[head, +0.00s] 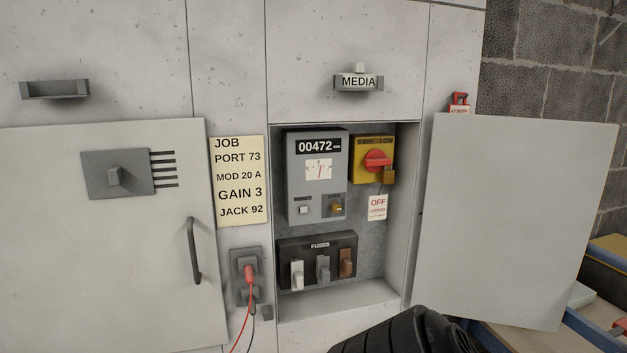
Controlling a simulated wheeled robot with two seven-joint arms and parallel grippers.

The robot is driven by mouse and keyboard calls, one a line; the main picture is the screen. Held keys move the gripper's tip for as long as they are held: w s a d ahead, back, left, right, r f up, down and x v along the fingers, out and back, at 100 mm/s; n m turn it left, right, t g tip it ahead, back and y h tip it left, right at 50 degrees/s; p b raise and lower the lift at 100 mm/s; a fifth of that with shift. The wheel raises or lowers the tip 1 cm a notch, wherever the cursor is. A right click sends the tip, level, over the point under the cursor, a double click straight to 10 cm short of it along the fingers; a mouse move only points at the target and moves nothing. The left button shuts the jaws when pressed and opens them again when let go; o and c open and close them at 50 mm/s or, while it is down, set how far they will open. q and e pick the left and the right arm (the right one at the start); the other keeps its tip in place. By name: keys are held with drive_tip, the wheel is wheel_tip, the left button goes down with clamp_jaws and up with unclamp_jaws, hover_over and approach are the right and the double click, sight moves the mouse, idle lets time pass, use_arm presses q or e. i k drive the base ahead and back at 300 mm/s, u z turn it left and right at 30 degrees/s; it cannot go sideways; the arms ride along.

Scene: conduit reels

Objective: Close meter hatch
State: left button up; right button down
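The meter hatch door (510,210) is a plain light grey panel at the right. It stands wide open, swung out from the right side of the meter recess (350,297). Inside the recess are a grey meter (318,205) reading 00472, a yellow switch box (373,145) with a red rotary knob, and a dark fuse block (318,246). A dark ribbed part, which looks like part of my arm, rises at the bottom centre in front of the cabinet. Neither of my grippers' fingers can be seen.
A second panel (90,265) with a dark handle (194,250) is at the left. A red plug (249,274) with hanging cables sits in a socket left of the recess. A bench (520,340) with blue parts lies below the open door at the right.

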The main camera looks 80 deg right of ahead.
sight(511, 204)
drive_tip(key=k, duration=1.95)
drive_tip(key=z, duration=1.65)
